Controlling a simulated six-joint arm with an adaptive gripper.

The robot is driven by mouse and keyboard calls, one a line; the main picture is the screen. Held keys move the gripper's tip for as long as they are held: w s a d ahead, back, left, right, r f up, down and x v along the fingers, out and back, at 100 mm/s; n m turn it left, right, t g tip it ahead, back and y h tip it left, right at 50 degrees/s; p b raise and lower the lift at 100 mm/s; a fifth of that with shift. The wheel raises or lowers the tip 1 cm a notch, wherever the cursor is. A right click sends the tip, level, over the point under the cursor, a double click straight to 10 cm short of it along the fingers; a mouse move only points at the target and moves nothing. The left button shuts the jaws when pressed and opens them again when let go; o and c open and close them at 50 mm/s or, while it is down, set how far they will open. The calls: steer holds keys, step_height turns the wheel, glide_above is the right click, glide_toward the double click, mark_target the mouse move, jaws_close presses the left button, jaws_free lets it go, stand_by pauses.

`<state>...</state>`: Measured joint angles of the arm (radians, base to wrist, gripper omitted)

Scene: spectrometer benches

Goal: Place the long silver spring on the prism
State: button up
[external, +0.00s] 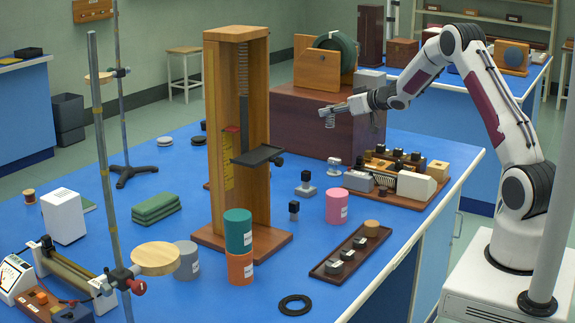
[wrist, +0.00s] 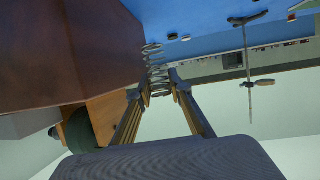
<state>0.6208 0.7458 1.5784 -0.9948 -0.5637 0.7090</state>
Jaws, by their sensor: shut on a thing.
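The long silver spring (wrist: 153,53) is a loose wire coil between my fingertips in the wrist view. It sticks out past them. My gripper (wrist: 155,84) is shut on it. In the external view my gripper (external: 336,109) holds the spring (external: 328,120) high above the blue bench, in front of the large brown box (external: 320,127). The spring is small there and its lower end hangs free. I cannot clearly pick out a prism in either view; a small dark block (external: 294,207) and a small pale block on a stand (external: 333,164) stand on the bench.
A tall wooden frame (external: 260,110) with a black shelf stands left of my gripper. A board of instruments (external: 410,185) lies below right. A pink cylinder (external: 337,206), green and orange cylinders (external: 238,230) and a rod stand (external: 104,160) occupy the bench.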

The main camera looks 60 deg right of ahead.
steer(key=shift+s+d, duration=0.5)
steer(key=shift+s, duration=0.1)
steer(key=shift+s+a+f, duration=0.15)
steer(key=shift+s+f, duration=0.1)
steer(key=shift+f, duration=0.1)
glide_above(335, 159)
steer(key=shift+a+f, duration=0.2)
steer(key=shift+f, duration=2.9)
steer(key=shift+f, duration=1.9)
steer(key=shift+f, duration=0.1)
steer(key=o, duration=0.9)
